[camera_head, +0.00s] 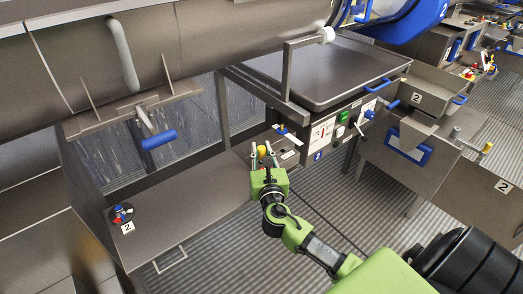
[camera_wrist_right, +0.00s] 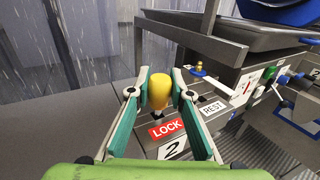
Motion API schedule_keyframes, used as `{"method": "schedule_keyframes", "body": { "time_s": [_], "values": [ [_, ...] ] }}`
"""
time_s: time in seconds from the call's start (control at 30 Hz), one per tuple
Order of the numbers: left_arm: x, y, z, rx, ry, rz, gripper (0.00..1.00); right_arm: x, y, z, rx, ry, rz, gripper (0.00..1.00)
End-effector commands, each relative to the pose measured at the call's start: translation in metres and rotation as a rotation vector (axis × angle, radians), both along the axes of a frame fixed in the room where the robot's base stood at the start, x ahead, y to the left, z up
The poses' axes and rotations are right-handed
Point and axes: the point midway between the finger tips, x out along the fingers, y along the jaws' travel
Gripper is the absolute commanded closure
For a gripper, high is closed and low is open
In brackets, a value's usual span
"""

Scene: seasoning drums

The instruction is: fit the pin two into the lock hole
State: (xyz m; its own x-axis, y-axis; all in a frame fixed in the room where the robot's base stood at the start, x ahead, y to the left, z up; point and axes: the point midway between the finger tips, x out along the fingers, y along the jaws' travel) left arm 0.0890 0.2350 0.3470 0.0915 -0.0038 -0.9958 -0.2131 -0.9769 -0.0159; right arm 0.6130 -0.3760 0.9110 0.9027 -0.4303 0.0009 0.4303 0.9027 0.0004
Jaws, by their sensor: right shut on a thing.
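My right gripper (camera_head: 262,155) is over the grey ledge in the head view, with its fingers closed on a yellow-headed pin. In the right wrist view the yellow head of the pin (camera_wrist_right: 158,91) sits between the two fingertips of the right gripper (camera_wrist_right: 159,88), fairly upright. A short bit of its shaft shows below the head. The red LOCK label (camera_wrist_right: 166,129) lies just below the pin in that view, with a "2" label (camera_wrist_right: 173,149) nearer. The lock hole is hidden, and I cannot tell whether the pin tip is in it. My left gripper is not in view.
A REST label (camera_wrist_right: 212,108) is right of the LOCK label. Beyond is a blue-based part with a brass knob (camera_wrist_right: 199,67). A control panel (camera_head: 324,132) and grey tray (camera_head: 330,75) stand behind to the right.

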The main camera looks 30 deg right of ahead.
Motion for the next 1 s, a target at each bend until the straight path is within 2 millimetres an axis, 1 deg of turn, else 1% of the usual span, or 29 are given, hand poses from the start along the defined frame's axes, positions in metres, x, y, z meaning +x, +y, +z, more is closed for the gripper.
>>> {"method": "schedule_keyframes", "body": {
  "time_s": [0.03, 0.07, 0.1, 0.13, 0.47, 0.57, 0.67, 1.0],
  "values": [
    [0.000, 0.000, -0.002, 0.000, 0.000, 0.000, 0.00, 0.000, 0.000, -0.004, 0.001, 0.002, 0.000, 1.00],
    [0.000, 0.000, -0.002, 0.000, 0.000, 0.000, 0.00, 0.000, 0.000, -0.003, 0.001, 0.002, 0.000, 0.78],
    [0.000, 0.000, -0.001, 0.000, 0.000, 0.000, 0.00, 0.000, 0.000, -0.003, 0.001, 0.003, 0.000, 0.68],
    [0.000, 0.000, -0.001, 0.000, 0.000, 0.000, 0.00, 0.000, 0.000, -0.003, 0.001, 0.003, 0.000, 0.61],
    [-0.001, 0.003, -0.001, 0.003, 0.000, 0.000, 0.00, -0.001, 0.001, -0.005, 0.002, 0.007, 0.001, 0.61],
    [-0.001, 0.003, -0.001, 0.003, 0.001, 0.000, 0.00, -0.006, 0.003, -0.006, 0.003, 0.008, 0.001, 0.61],
    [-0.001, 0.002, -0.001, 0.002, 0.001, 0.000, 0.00, -0.019, 0.010, -0.007, 0.004, 0.010, 0.003, 0.61],
    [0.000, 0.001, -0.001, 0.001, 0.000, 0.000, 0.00, -0.083, 0.040, -0.004, 0.003, 0.004, 0.001, 0.61]
  ]
}}
